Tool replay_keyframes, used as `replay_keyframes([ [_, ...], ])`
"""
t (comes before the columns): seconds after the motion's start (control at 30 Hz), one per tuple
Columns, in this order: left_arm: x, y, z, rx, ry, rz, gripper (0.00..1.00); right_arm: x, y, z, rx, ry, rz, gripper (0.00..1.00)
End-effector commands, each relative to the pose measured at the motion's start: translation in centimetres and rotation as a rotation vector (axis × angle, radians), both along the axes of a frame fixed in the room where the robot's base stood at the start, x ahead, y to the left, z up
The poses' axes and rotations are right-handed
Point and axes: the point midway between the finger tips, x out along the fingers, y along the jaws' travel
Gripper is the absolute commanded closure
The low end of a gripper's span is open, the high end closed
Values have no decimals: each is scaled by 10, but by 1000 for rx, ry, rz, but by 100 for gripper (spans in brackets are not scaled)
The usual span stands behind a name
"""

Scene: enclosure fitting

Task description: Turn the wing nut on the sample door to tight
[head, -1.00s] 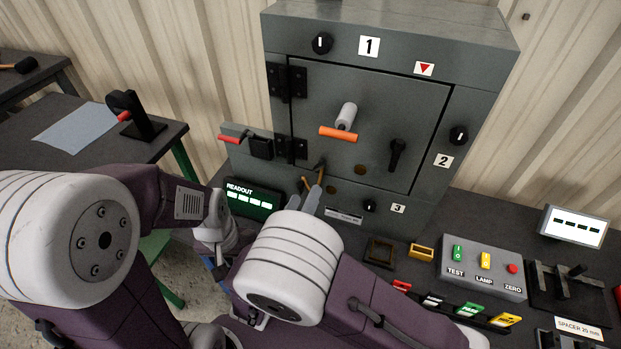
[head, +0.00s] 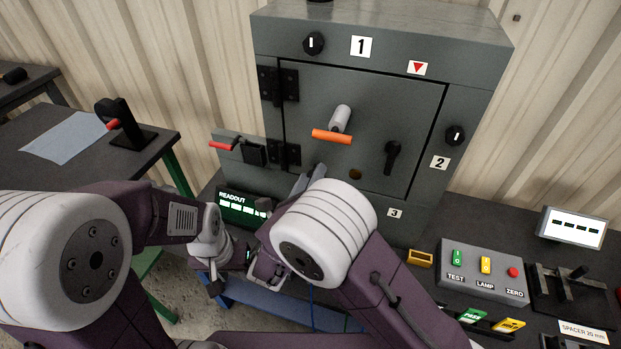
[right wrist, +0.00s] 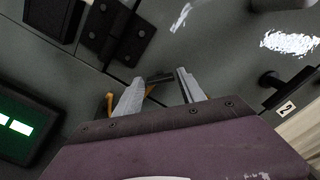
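The sample door (head: 362,95) is a grey panel on the cabinet front and looks shut. My right gripper (head: 311,178) is at its lower left part, partly hidden behind my own wrist. In the right wrist view the two grey fingers (right wrist: 160,84) are apart. A small dark bar (right wrist: 160,77), which may be the wing nut, shows between their tips with a brass-coloured piece below it. I cannot tell whether the fingers touch it. The head view hides this spot. My left gripper (head: 216,280) hangs low at the left, away from the door; its fingers are unclear.
The door carries an orange-ended handle (head: 332,137) and a black lever (head: 393,157). Black hinges (head: 278,85) and a red-handled clamp (head: 240,148) are at its left. A lit readout (head: 243,205) stands below. A button box (head: 484,270) is at the right.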

Motion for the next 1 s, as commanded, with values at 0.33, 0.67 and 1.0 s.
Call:
replay_keyframes([
  [0.33, 0, 0, -1, 0, 0, 0, 64, 0, 0, -1, 10, -2, -1, 100],
  [0.67, 0, 0, -8, 0, 0, 0, 64, 0, 0, -2, 161, -51, 0, 100],
  [1.0, 0, 0, -25, 0, 0, 0, 64, 0, 0, -4, 463, -149, -1, 100],
])
